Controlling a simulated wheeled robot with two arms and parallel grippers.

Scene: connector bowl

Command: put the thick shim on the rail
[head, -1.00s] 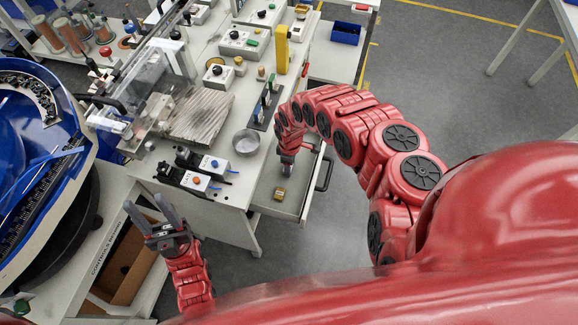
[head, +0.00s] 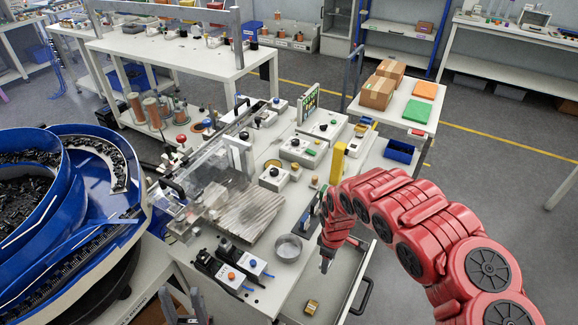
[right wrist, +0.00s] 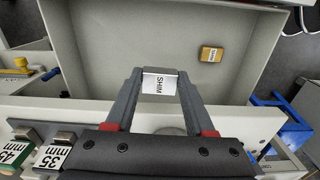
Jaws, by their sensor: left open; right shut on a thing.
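My right gripper (right wrist: 158,92) is shut on a grey block with a white SHIM label (right wrist: 159,84), held between its fingertips over the open drawer. In the head view the right gripper (head: 325,264) points down at the drawer, and the held shim is too small to make out. A second, brass-coloured shim (right wrist: 211,54) lies flat in the drawer, apart from the gripper; it also shows in the head view (head: 312,307). My left gripper (head: 182,305) is open and empty at the bottom edge. I cannot clearly make out the rail.
The open drawer (right wrist: 100,35) has free floor around the brass shim. Blocks marked 45 mm (right wrist: 14,155) and 35 mm (right wrist: 53,157) are at the lower left of the wrist view. A round metal dish (head: 288,248), switch boxes (head: 245,265) and a yellow post (head: 338,163) stand on the bench.

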